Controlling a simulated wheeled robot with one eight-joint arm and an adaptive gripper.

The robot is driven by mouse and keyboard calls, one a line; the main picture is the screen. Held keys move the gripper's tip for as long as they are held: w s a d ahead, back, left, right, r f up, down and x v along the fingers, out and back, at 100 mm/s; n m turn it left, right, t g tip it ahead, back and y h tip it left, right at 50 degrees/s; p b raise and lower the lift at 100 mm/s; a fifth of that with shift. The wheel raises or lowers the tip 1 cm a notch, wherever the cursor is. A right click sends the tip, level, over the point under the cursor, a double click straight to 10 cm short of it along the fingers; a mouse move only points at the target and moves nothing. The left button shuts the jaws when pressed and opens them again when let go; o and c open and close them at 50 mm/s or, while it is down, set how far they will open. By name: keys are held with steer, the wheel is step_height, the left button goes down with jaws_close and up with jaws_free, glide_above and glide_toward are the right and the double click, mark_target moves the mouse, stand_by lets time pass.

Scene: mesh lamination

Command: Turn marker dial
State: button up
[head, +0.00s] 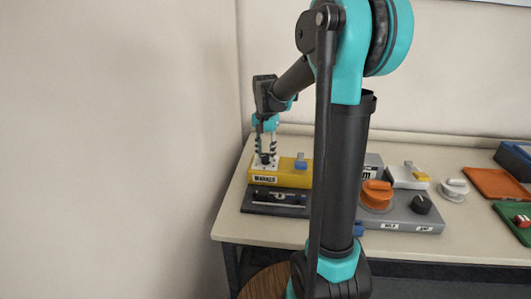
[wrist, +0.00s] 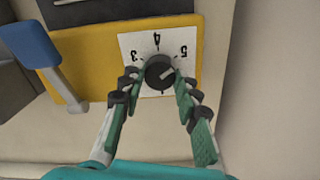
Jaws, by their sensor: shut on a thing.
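The marker dial (wrist: 160,74) is a small black round knob on a white number plate (wrist: 184,38) showing 3, 4 and 5; more markings are partly hidden. A pale line on the knob slants toward the upper right, roughly toward the 5 side. The plate is on a yellow box (head: 292,178), which also shows in the wrist view (wrist: 88,48). My gripper (wrist: 158,84) is shut on the dial, one finger on each side of it. In the head view my gripper (head: 266,155) reaches down onto the box, and its fingers hide most of the dial.
A blue lever (wrist: 30,45) rises from the yellow box beside the dial. A dark fixture (head: 275,202) lies in front of the box. To the right are an orange knob (head: 377,194), a black knob (head: 421,204) and an orange tray (head: 495,183). A wall stands close on the left.

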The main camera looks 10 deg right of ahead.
mark_target(266, 155)
steer(key=shift+m, duration=0.4)
steer(key=o, duration=1.2)
steer(key=shift+c, duration=0.2)
step_height(266, 155, up, 12)
